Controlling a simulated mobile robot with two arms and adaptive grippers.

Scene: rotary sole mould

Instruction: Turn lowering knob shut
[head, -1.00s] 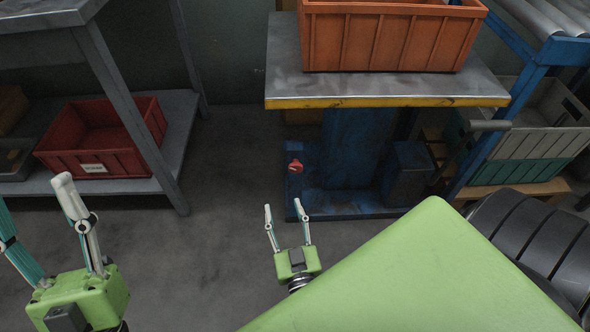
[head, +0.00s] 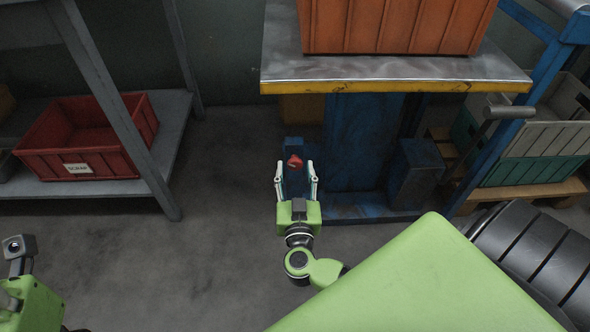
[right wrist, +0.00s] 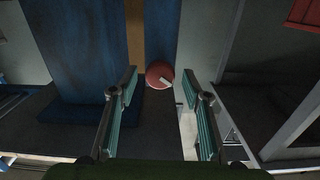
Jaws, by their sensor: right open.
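The lowering knob (head: 295,162) is a small red knob with a pale mark, on a blue post at the left of the blue lift table's base.
The lift table's top (head: 400,72) with a yellow edge overhangs the knob and carries an orange crate (head: 395,25). A red scrap crate (head: 85,140) sits on a grey shelf at left. Grey floor between is clear. A black roller (head: 530,245) is at right.

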